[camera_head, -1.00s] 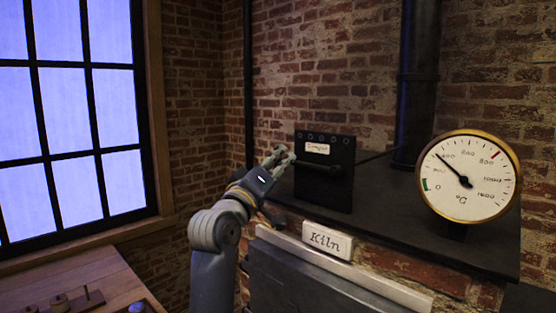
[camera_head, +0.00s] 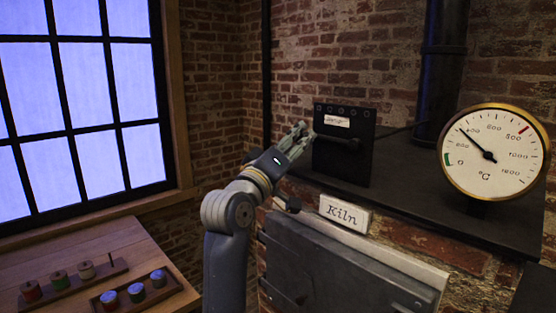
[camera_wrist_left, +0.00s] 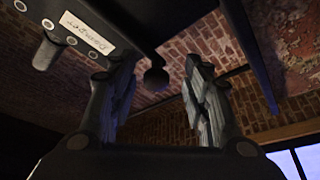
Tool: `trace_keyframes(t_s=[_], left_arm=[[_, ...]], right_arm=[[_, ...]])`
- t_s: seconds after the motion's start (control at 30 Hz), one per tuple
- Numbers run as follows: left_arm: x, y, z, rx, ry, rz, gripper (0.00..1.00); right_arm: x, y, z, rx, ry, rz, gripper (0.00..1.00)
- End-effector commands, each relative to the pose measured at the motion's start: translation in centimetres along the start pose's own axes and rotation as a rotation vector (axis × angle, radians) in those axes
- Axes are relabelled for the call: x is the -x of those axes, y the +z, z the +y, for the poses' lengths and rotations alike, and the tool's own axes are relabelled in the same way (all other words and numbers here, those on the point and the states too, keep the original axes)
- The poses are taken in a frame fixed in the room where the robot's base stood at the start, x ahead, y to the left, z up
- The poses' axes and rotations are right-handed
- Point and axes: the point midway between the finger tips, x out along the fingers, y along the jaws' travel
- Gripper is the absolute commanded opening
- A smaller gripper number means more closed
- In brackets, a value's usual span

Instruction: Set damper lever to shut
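The black damper box (camera_head: 343,164) stands on the kiln's top with a small white label (camera_head: 336,122). Its dark lever (camera_head: 338,140) sticks out of the front and lies roughly level, its free end toward the left. My left gripper (camera_head: 302,138) is at the box's left side, by that end. In the wrist view the box shows at upper left with the label reading Damper (camera_wrist_left: 87,33). A dark round knob (camera_wrist_left: 156,78) shows between the spread fingers of my gripper (camera_wrist_left: 158,95); I cannot tell whether they touch it. My right gripper is out of view.
A round temperature gauge (camera_head: 493,151) and a stove pipe (camera_head: 440,75) stand to the right. A Kiln sign (camera_head: 345,213) is below the box, above the kiln door (camera_head: 335,270). A wooden table (camera_head: 95,248) at lower left holds racks of spools.

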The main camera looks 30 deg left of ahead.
Motion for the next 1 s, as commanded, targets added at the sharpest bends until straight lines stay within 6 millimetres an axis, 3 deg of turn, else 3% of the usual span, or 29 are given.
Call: trace_keyframes(t_s=[0.3, 0.5, 0.7, 1.0], left_arm=[[5.9, -0.1, 0.0, -0.001, 0.001, 0.002, 0.44], [8.7, -0.1, 0.0, -0.001, 0.001, 0.002, 0.44], [9.8, -0.1, 0.0, -0.001, 0.001, 0.001, 0.44], [9.9, -0.1, 0.0, 0.000, 0.001, 0.001, 0.44]], right_arm=[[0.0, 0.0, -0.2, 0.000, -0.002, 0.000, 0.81], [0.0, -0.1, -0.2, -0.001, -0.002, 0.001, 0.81], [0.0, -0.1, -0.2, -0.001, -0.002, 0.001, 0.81], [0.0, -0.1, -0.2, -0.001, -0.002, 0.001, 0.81]])
